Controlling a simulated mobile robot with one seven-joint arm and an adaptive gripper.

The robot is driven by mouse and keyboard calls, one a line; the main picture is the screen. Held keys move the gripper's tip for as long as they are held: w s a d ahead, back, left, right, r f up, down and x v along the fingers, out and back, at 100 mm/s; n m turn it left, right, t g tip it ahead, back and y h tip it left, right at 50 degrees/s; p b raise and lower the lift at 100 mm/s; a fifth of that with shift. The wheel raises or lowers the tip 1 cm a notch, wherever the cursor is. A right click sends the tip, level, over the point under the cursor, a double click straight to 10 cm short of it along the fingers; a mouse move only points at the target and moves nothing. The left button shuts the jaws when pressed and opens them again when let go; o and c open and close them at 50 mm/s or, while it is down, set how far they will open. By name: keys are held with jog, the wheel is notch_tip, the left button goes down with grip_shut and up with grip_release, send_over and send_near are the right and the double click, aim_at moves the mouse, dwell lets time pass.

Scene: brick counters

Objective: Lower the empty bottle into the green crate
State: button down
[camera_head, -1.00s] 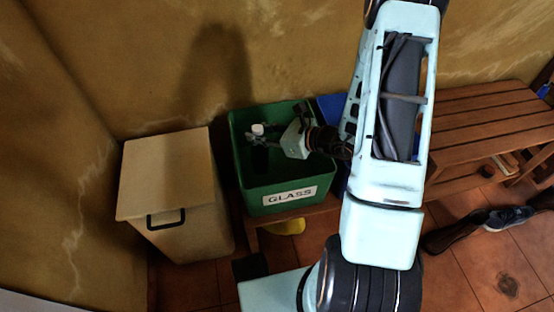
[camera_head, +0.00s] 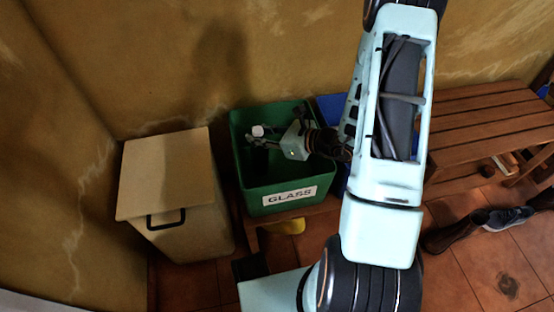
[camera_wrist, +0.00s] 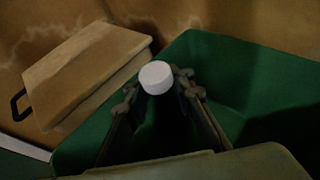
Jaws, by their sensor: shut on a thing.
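The green crate (camera_head: 246,189) with a "GLASS" label stands by the wall, left of centre in the head view. In the wrist view its green walls (camera_wrist: 207,58) surround the gripper on several sides. My gripper (camera_head: 256,138) is over the inside of the crate, at about rim height, and shut on the bottle. The bottle's white cap (camera_head: 257,130) shows in the head view and between the fingertips (camera_wrist: 158,92) in the wrist view. The bottle (camera_wrist: 157,77) looks upright. Its body is dark and mostly hidden by the fingers and shadow, so I cannot tell whether its base touches the crate floor.
A beige lidded bin (camera_head: 168,172) with a black handle stands left of the crate. A blue crate (camera_head: 330,106) is right of it, partly behind my arm. A wooden bench (camera_head: 487,122) and shoes (camera_head: 508,217) are at the right. A yellow object (camera_head: 288,227) lies below the crate.

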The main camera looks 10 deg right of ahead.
jog(key=shift+f, duration=2.1)
dwell(0.8)
jog(key=c, duration=1.6)
grip_release()
jog(key=v, duration=1.2)
jog(key=shift+s, duration=0.1)
